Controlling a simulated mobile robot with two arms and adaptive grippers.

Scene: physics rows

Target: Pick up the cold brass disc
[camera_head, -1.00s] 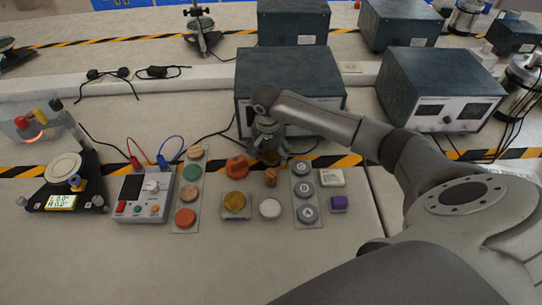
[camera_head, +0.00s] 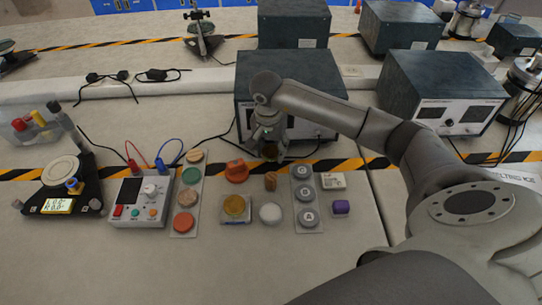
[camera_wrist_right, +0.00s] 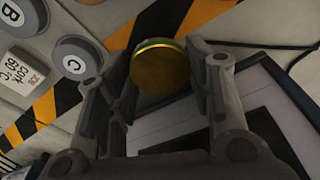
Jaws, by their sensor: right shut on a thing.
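My right gripper (camera_head: 269,143) is shut on a round brass disc (camera_head: 271,153), held in front of the dark instrument box at the back of the bench. In the right wrist view, the disc (camera_wrist_right: 162,68) shows gold with a thin greenish band on its edge, between the two fingers. It appears raised above the striped tape. A second brass-coloured disc (camera_head: 234,204) lies on a small square pad (camera_head: 237,220) at the front. I cannot tell by sight which disc is cold. My left gripper is out of view.
A control box (camera_head: 140,201) and scale (camera_head: 62,187) stand left. The front bench is clear.

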